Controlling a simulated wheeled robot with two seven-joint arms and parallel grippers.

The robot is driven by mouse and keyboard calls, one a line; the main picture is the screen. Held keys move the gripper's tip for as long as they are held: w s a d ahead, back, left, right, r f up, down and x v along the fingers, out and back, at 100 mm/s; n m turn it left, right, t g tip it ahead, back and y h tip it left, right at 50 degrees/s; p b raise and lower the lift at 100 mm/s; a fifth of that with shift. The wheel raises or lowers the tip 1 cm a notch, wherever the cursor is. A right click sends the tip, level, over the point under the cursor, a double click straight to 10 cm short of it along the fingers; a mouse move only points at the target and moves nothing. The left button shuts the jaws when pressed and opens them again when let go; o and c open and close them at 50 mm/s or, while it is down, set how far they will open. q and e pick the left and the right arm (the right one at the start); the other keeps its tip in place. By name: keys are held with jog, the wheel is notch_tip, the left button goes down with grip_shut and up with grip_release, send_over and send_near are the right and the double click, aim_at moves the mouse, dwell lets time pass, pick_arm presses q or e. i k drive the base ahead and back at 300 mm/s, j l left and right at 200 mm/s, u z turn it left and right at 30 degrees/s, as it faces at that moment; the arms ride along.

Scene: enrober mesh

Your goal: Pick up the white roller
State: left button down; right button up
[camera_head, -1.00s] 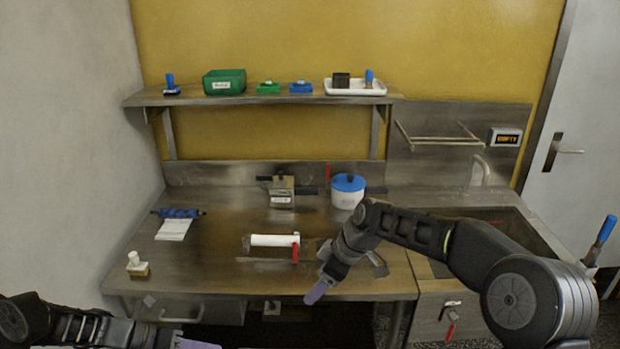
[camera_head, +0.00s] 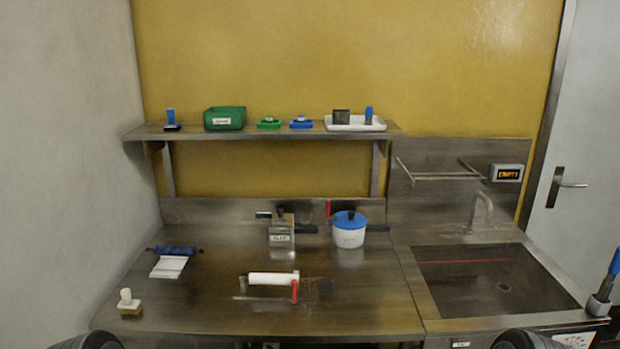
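The white roller (camera_head: 273,279) lies across the middle of the steel counter, near its front. A red handle (camera_head: 294,291) stands at its right end, and a thin metal bar lies along its front side. Nothing of mine touches it. Neither gripper shows in this view; only dark rounded parts of my arms show at the bottom left and bottom right edges.
A brush (camera_head: 129,302) and a blue roll with white sheet (camera_head: 170,262) lie left. A sink (camera_head: 490,280) is right.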

aim_at(254, 278)
jog(key=z, duration=1.85)
jog(key=k+j, duration=0.1)
jog(key=j, duration=0.3)
jog(key=k+j, duration=0.1)
jog(key=j, duration=0.75)
jog(key=k+j, duration=0.15)
jog(key=j, duration=0.25)
